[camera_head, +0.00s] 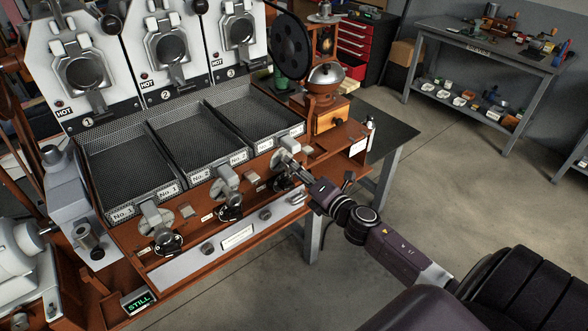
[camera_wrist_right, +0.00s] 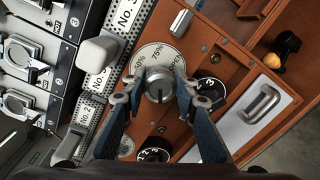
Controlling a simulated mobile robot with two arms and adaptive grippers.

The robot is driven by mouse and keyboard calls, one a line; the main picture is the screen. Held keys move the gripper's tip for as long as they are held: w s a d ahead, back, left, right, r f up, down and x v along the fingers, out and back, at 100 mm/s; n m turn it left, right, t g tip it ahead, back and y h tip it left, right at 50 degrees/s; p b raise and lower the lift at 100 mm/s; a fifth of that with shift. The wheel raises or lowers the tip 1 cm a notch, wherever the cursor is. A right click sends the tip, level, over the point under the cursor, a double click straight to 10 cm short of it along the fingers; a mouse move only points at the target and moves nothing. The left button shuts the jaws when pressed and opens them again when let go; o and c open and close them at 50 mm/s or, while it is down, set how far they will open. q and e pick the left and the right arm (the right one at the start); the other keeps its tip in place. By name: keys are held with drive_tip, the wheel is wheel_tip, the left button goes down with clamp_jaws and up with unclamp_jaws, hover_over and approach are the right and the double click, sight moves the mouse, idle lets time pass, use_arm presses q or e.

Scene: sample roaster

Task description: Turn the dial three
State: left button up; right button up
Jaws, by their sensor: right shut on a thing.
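Dial three is a round grey knob (camera_wrist_right: 159,86) on a pale disc (camera_wrist_right: 150,56) with percent marks, below the tray labelled No. 3. In the wrist view my right gripper (camera_wrist_right: 159,92) is shut on this knob, one finger on each side. The knob's front face and a short mark on it show between the fingers. In the head view my right gripper (camera_head: 299,174) reaches the third station at the right end of the front panel, and the knob is mostly hidden there. My left gripper is not in view.
Stations one (camera_head: 156,217) and two (camera_head: 228,184) stand to the left. The floor at right (camera_head: 440,170) is clear.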

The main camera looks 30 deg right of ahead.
idle(0.4)
drive_tip(key=o, duration=1.2)
drive_tip(key=shift+c, duration=0.2)
drive_tip(key=s, duration=1.2)
drive_tip(key=shift+d+r, duration=0.25)
drive_tip(key=shift+r, duration=0.1)
